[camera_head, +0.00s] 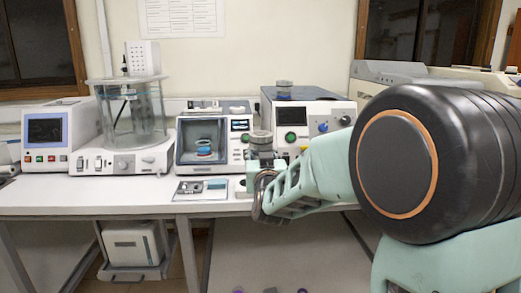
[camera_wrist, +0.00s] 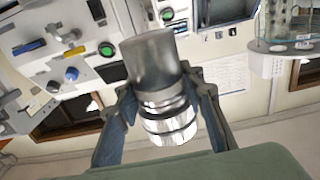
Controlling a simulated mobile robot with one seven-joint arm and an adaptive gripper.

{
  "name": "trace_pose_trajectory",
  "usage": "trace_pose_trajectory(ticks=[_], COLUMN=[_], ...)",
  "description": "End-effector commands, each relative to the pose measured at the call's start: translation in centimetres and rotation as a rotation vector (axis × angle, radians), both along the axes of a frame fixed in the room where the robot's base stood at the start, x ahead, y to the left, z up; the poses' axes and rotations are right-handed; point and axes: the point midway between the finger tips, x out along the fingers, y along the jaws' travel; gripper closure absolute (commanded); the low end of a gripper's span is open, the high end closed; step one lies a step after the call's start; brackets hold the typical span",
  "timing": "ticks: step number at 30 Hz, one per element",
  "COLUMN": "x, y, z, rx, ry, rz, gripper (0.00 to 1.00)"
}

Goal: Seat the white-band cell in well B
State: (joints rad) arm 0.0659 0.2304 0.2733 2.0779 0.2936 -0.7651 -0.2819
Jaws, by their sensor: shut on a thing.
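My gripper (camera_wrist: 163,105) is shut on a metal cylindrical cell (camera_wrist: 152,62) with a grey body and shiny rings at one end. The wrist view is tilted, and the fingers press on both sides of the cell near the rings. I cannot make out a clear white band on it. In the head view the held cell (camera_head: 261,141) shows above my gripper (camera_head: 262,166), in front of the instruments at the bench's front edge. No well marked B can be read in either view.
The white bench (camera_head: 120,195) carries a glass bath (camera_head: 134,112), a tester with an open chamber (camera_head: 203,140) holding a blue-ringed cup, and a blue-topped instrument (camera_head: 318,118) with a metal piece on top. A flat tray (camera_head: 188,195) lies left of my gripper.

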Motion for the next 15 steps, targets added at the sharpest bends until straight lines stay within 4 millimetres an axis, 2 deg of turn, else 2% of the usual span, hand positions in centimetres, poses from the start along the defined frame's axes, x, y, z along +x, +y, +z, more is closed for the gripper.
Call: trace_pose_trajectory(ticks=[1, 15], x=[-0.1, -2.5], y=[-0.4, -4.2], z=[1.1, 3.3], rx=[-0.003, -0.024], ry=[-0.002, -0.003], rz=[-0.005, -0.029], gripper=[0.98, 0.98])
